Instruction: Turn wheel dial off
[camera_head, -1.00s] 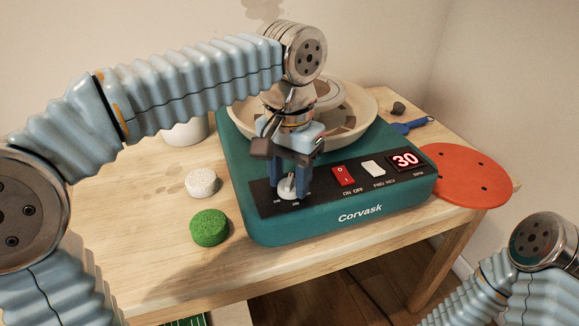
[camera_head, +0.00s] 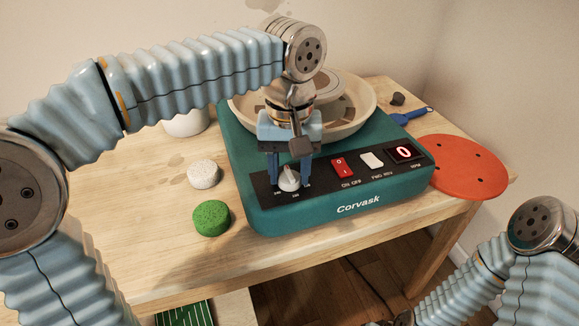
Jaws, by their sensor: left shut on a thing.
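The green Corvask pottery wheel (camera_head: 300,220) stands on the wooden table. Its grey-white dial (camera_head: 290,181) sits at the left of the black front panel. My left gripper (camera_head: 290,184) points down from above with one blue finger on each side of the dial, shut on it. The red display (camera_head: 404,152) reads 0. The red ON/OFF switch (camera_head: 343,167) and white FWD/REV switch (camera_head: 371,160) are to the right of the dial. My right gripper is out of view; only part of my right arm shows at the lower right.
A green sponge (camera_head: 211,218) and a pale round piece (camera_head: 203,174) lie left of the wheel. An orange-red disc (camera_head: 468,167) lies at the right table edge. A blue-handled tool (camera_head: 411,116) and a dark lump (camera_head: 398,99) lie behind it. A white container (camera_head: 186,122) stands behind left.

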